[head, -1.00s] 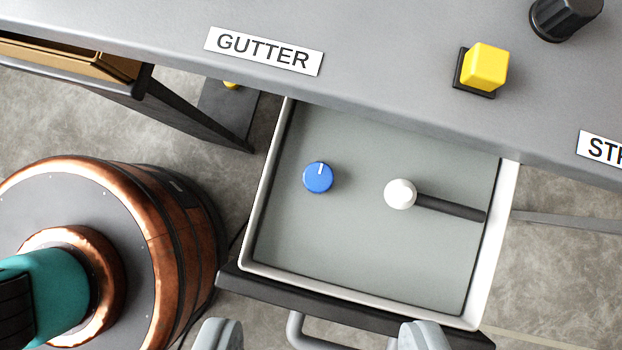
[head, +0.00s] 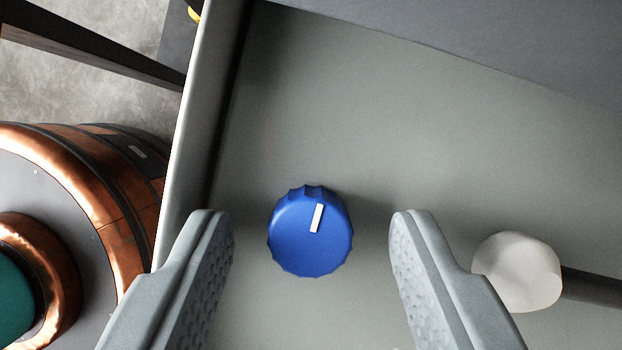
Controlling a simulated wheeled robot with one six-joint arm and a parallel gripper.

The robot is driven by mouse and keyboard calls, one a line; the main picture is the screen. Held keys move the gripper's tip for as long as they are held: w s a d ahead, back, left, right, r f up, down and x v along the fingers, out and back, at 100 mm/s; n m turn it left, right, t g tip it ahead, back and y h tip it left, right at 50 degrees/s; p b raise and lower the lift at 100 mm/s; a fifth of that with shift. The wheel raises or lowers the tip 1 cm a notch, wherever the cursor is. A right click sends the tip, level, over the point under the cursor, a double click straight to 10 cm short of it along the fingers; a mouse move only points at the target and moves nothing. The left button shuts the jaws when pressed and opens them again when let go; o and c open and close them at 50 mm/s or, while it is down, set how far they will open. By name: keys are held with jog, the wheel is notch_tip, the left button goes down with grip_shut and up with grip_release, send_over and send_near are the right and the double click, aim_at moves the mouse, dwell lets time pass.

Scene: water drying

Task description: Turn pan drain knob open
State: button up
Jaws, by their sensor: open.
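A round blue knob (head: 300,245) with a scalloped edge and a white pointer mark sits on the floor of the grey pan (head: 420,110). The mark points up and slightly right in the picture. My gripper (head: 312,222) is open, with one grey finger left of the knob and one right of it. There is a gap on both sides and neither finger touches the knob. The fingers' inner pads are textured.
A white ball-ended lever (head: 518,270) with a dark shaft stands just right of my right finger. The pan's light left wall (head: 190,130) runs close to my left finger. A grey panel (head: 540,35) overhangs the pan at upper right.

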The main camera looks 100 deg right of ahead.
jog(key=shift+a+f, duration=0.2)
jog(key=shift+f, duration=0.2)
jog(key=c, duration=1)
